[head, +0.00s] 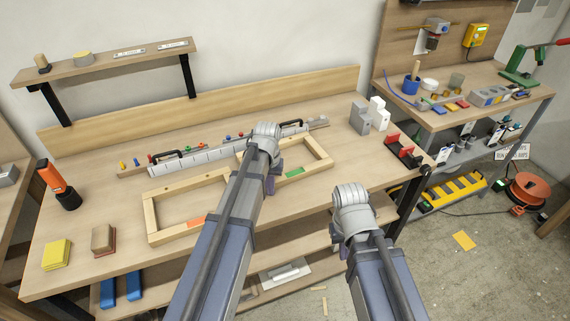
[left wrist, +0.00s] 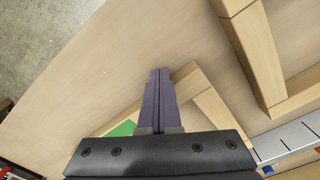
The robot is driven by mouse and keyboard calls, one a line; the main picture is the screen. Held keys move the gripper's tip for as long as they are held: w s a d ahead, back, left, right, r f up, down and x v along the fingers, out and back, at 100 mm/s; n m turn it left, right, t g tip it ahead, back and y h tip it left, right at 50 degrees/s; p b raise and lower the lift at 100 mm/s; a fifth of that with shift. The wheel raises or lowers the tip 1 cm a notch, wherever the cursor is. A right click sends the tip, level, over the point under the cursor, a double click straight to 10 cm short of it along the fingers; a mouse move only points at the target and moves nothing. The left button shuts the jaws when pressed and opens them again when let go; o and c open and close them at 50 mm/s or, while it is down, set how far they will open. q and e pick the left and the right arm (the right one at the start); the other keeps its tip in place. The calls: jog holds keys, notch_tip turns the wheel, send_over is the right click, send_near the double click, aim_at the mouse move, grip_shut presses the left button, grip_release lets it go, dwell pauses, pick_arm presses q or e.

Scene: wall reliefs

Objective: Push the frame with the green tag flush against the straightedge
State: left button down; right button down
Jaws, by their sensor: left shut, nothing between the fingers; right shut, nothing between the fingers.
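The wooden frame with the green tag (head: 319,151) lies flat on the bench, its green tag (head: 294,172) on the front rail. The straightedge (head: 188,160), a pale marked bar with black handles, lies behind it. My left arm hides part of the frame, and I cannot tell whether its back rail touches the straightedge. My left gripper (head: 271,186) is shut and empty at the frame's front left corner. The left wrist view shows its purple fingers (left wrist: 160,72) beside that corner; contact is unclear. My right gripper (head: 341,239) is shut and empty off the bench's front edge, mostly hidden.
A second wooden frame (head: 151,216) with an orange tag (head: 196,222) lies to the left. Grey and white blocks (head: 360,117) and a red holder (head: 403,153) stand at the right. Yellow pads (head: 57,254), a brown block (head: 103,239) and an orange-black tool (head: 58,185) sit at the left.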

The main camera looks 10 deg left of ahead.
pick_arm(q)
jog(key=shift+w+a, duration=0.6)
jog(key=shift+w, duration=0.3)
dwell(1.2)
jog(key=shift+s+d, duration=0.75)
jog(key=shift+s, duration=0.3)
notch_tip(320, 180, up, 8)
jog(key=p, duration=0.8)
jog(key=s+d+m, duration=0.2)
jog(key=s+d, duration=0.4)
jog(key=s, duration=0.3)
jog(key=s+d+m+y, duration=0.1)
jog(key=s+d+m, duration=0.1)
jog(key=s+d, duration=0.4)
jog(key=s, duration=0.2)
jog(key=shift+s+d+m, duration=0.3)
jog(key=shift+s+d, duration=0.1)
